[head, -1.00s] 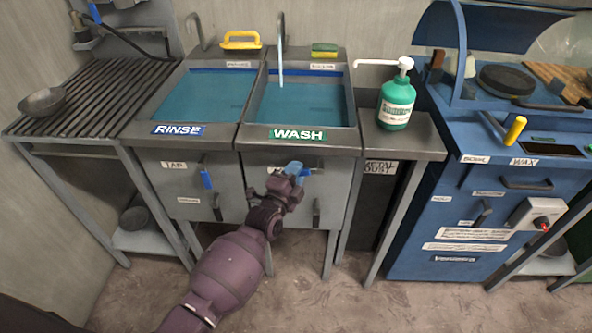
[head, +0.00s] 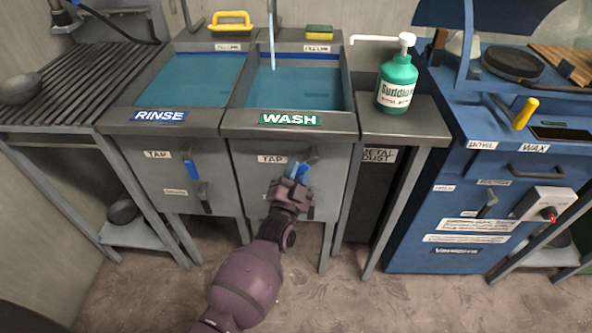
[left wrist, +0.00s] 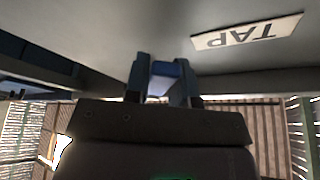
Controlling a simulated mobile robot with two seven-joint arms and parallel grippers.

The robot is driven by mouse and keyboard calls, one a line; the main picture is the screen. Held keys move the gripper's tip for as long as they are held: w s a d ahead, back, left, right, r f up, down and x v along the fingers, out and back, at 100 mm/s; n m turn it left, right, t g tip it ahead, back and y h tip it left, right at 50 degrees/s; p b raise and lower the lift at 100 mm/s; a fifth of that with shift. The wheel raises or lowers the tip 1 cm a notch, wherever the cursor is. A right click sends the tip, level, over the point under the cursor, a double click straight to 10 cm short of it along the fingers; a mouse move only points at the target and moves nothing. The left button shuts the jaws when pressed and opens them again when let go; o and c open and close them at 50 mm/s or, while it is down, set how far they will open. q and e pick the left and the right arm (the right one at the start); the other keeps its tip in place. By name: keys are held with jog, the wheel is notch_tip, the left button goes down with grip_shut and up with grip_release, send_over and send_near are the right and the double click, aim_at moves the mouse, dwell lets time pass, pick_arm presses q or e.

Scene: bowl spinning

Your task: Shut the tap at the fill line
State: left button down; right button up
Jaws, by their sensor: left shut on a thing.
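The wash tap's blue lever (head: 302,172) is on the front panel under the WASH sink (head: 236,122), beside a TAP label (head: 272,159). My left gripper (head: 293,177) is shut on this lever, which looks tilted steeply downward and is partly hidden by the fingers. In the left wrist view the blue lever (left wrist: 167,72) sits between the two fingers, near the upside-down TAP label (left wrist: 248,38). A thin stream of water (head: 271,45) runs from the wash spout into the blue water (head: 292,90). The water lies below a dark blue band (head: 320,58) on the back wall. My right gripper is out of view.
A green soap pump bottle (head: 397,83) stands on the shelf to the right. A blue machine (head: 425,215) is farther right. The floor in front is clear.

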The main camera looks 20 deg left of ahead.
pick_arm(q)
jog(key=shift+d, duration=0.1)
dwell(0.4)
jog(key=c, duration=1)
grip_release()
jog(key=shift+o, duration=0.2)
jog(key=shift+s+f, duration=0.2)
jog(key=shift+s, duration=0.4)
jog(key=p+v, duration=0.1)
jog(key=v, duration=0.8)
jog(key=shift+s, duration=0.25)
jog(key=shift+f+n, duration=0.15)
jog(key=shift+n, duration=0.15)
